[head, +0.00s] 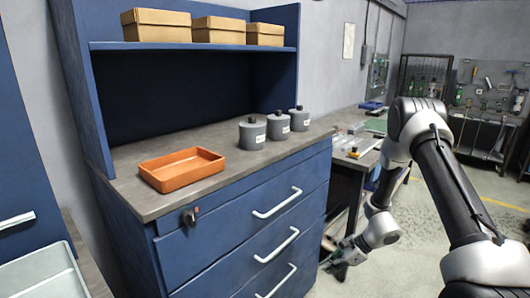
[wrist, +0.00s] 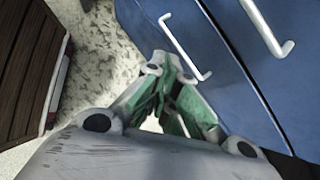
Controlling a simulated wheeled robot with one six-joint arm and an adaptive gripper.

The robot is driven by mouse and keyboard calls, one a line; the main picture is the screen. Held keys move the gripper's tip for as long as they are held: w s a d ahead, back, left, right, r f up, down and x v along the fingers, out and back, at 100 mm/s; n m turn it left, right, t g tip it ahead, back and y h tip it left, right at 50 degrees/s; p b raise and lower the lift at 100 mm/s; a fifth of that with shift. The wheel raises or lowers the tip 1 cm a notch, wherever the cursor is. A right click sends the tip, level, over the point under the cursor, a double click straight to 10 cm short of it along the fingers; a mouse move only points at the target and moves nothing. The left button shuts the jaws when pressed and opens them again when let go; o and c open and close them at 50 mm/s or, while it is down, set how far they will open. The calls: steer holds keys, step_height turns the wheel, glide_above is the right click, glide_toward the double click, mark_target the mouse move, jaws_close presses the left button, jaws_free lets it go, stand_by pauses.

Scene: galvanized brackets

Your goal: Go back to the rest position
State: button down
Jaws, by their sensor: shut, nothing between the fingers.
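My gripper (head: 340,254) hangs low at the end of my arm, in front of the right side of the blue drawer cabinet (head: 183,254) and apart from it. In the wrist view my gripper (wrist: 158,68) has its green-and-grey fingers drawn together, with nothing between them. The cabinet's blue drawer front (wrist: 220,62) with white handles fills the right of that view. No held object shows.
An orange tray (head: 182,181) and several grey canisters (head: 278,126) stand on the cabinet's worktop. Cardboard boxes (head: 218,30) sit on the shelf above. A cluttered workbench (head: 358,150) stands behind my arm. Open speckled floor (head: 425,255) lies at the right.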

steer(key=s+d+r+n+t+h, duration=0.1)
steer(key=s+d+r+n, duration=0.3)
steer(key=s+r, duration=0.5)
steer(key=s+d+r+n+t+h, duration=0.1)
steer(key=s+d+r+n+h, duration=0.3)
steer(key=r, duration=1.6)
steer(key=s+d+r+n+t+h, duration=0.1)
steer(key=s+d+r+n+h, duration=0.2)
steer(key=s+r+n, duration=0.7)
steer(key=s+d+r, duration=0.2)
steer(key=s+r, duration=0.2)
steer(key=r, duration=0.1)
steer(key=shift+s+r, duration=0.35)
steer(key=shift+s, duration=0.05)
steer(key=c, duration=2.2)
jaws_free()
steer(key=shift+d, duration=0.1)
